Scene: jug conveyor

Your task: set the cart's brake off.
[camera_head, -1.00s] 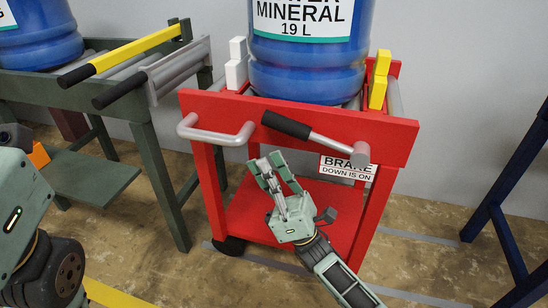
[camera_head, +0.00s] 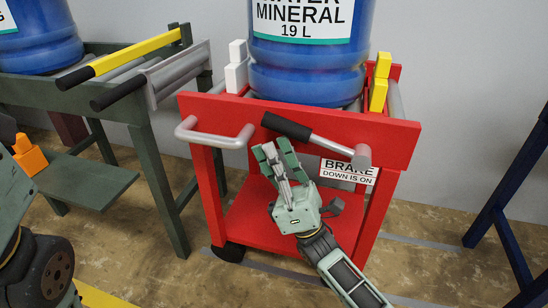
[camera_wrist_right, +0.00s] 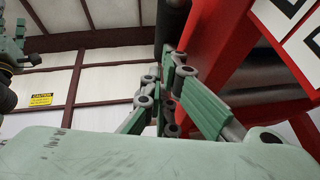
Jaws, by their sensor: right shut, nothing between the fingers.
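The red cart (camera_head: 300,121) stands in the middle of the head view. Its brake lever (camera_head: 324,143) has a grey arm on a pivot at the right and a black grip (camera_head: 286,126) at the left. The lever slants, with the grip end higher than the pivot. A label (camera_head: 348,171) below it reads "BRAKE DOWN IS ON". My right gripper (camera_head: 273,150) is shut and empty, its fingertips just under the black grip; I cannot tell if they touch. In the right wrist view the fingers (camera_wrist_right: 170,95) point up beside the red cart. My left gripper is not clearly in view.
A grey handle (camera_head: 213,134) sticks out left of the lever. A green conveyor stand (camera_head: 120,108) is at the left, dark blue legs (camera_head: 508,185) at the right.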

